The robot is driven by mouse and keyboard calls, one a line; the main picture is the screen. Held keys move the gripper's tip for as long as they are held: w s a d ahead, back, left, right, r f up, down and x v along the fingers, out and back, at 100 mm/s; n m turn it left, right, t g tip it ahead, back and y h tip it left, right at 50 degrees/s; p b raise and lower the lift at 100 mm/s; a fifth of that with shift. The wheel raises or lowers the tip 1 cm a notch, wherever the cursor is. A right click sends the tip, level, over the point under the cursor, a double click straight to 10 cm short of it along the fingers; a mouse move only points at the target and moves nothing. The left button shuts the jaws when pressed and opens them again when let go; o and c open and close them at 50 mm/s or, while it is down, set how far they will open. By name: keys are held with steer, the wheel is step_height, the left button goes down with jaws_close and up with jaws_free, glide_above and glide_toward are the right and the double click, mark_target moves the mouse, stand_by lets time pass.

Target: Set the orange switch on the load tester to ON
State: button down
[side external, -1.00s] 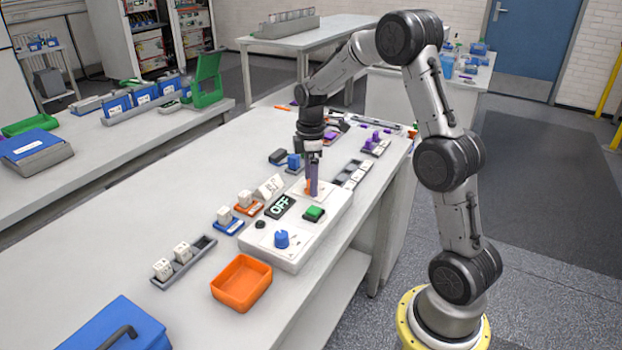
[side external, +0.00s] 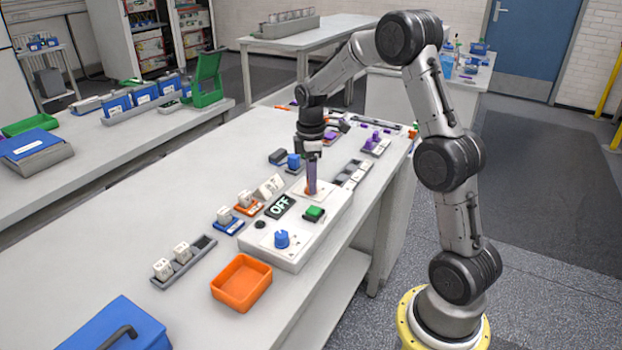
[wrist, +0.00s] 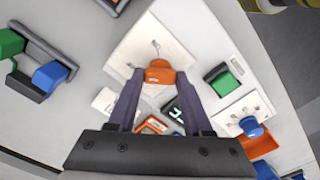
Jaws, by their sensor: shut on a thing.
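The load tester (side external: 318,238) is a white box on the bench. Its dark display (side external: 280,207) reads OFF in the side view. The orange switch (wrist: 160,72) is on a white plate at one end of the tester; in the side view the fingers mostly cover it. My gripper (side external: 311,189) points down at that plate. In the wrist view its two dark fingers (wrist: 160,78) stand on either side of the orange switch, shut on it. The display in the wrist view is partly hidden behind the gripper.
The tester also carries a green button (side external: 314,212) and a blue knob (side external: 281,239). An orange bin (side external: 241,283) stands in front. Small holders with white blocks (side external: 182,252) and a blue block (side external: 294,160) stand around it. A blue case (side external: 115,325) is at the near end.

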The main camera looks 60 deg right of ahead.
steer(key=m, duration=0.7)
steer(key=shift+m, duration=0.3)
steer(key=m, duration=0.4)
steer(key=shift+r+m, duration=0.1)
steer(key=shift+m, duration=1.8)
steer(key=shift+c, duration=1.6)
jaws_free()
step_height(320, 180, up, 14)
